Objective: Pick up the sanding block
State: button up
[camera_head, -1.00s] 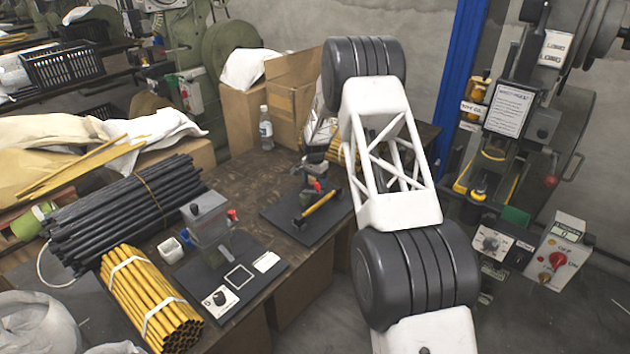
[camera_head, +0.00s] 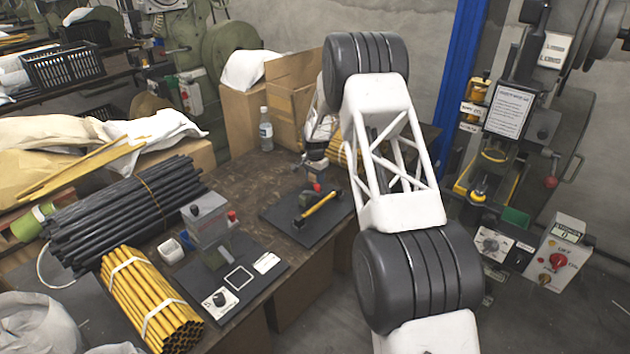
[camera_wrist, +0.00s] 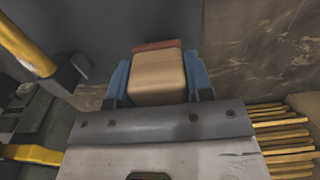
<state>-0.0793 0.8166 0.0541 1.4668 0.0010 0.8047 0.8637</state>
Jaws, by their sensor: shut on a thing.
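The sanding block (camera_wrist: 157,78) is a tan block with a reddish far edge, seen in the wrist view. My gripper (camera_wrist: 159,72) is shut on it, with one blue finger against each side. In the head view my gripper (camera_head: 313,164) is over the bench, just behind the far fixture with the yellow handle. The block is too small and covered there to make out clearly. Its underside is hidden.
The far fixture's black plate (camera_head: 283,215) carries a yellow handle (camera_head: 319,208). A nearer fixture plate (camera_head: 225,302) sits to its left. Yellow rods (camera_wrist: 283,135) lie right of my gripper. A bottle (camera_head: 265,130) stands behind. Brown bench top (camera_head: 240,170) between is bare.

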jog(key=shift+r, duration=4)
jog(key=o, duration=0.4)
jog(key=shift+c, duration=1.2)
jog(key=shift+s+d+r, duration=0.15)
jog(key=shift+s+r, duration=0.05)
jog(key=shift+s, duration=0.25)
jog(key=s+d+r, duration=0.1)
jog(key=s+d, duration=0.2)
jog(key=s, duration=0.8)
jog(key=shift+s+r, duration=0.3)
jog(key=shift+r, duration=0.05)
